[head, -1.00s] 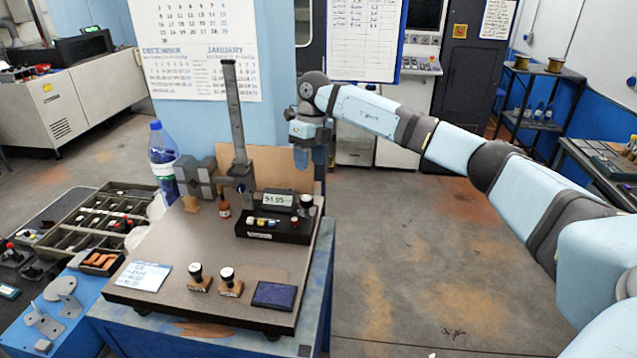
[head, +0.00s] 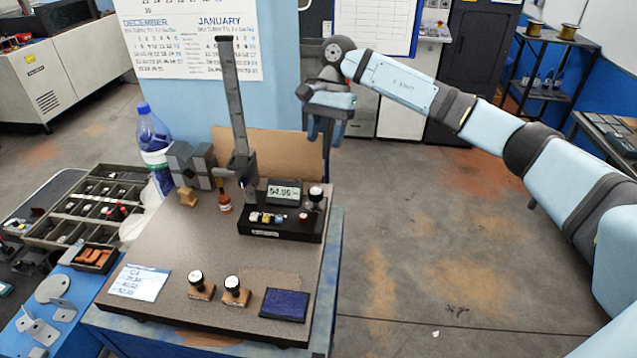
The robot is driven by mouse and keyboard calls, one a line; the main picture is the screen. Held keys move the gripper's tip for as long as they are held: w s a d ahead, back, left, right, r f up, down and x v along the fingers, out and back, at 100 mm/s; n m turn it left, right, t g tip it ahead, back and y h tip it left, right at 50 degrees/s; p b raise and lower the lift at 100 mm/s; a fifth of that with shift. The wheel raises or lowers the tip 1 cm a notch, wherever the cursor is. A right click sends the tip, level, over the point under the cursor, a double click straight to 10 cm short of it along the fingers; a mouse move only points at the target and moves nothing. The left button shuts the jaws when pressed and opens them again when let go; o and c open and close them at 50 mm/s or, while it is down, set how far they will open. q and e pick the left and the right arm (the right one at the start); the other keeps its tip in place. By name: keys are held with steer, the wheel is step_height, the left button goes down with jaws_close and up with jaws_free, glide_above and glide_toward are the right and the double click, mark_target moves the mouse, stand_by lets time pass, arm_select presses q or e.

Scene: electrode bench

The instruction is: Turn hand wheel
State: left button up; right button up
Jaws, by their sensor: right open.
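I cannot make out a hand wheel for certain. A measuring stand with a tall dark column (head: 233,100) rises at the back of the speckled plate (head: 190,245). A black box (head: 280,228) with a lit number display (head: 283,192), small coloured parts and a white-topped knob (head: 316,193) sits at its foot. My right gripper (head: 325,138) is open and empty. It points down above the plate's back right edge, to the right of the column and apart from it. My left gripper is not in view.
Two stamps (head: 201,286) (head: 236,292), a dark blue pad (head: 285,304) and a white card (head: 138,282) lie on the plate's front. A bottle (head: 154,150) and grey blocks (head: 190,163) stand at the back left. A parts tray (head: 88,210) is at left. Open floor lies right.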

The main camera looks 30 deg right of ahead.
mark_target(317, 190)
steer(key=p+x, duration=0.3)
steer(key=x, duration=0.8)
steer(key=shift+s+a+f+p, duration=0.15)
steer(key=shift+f+p, duration=0.15)
steer(key=shift+f, duration=0.25)
steer(key=c, duration=0.6)
steer(key=shift+b, duration=0.35)
steer(key=shift+c, duration=0.2)
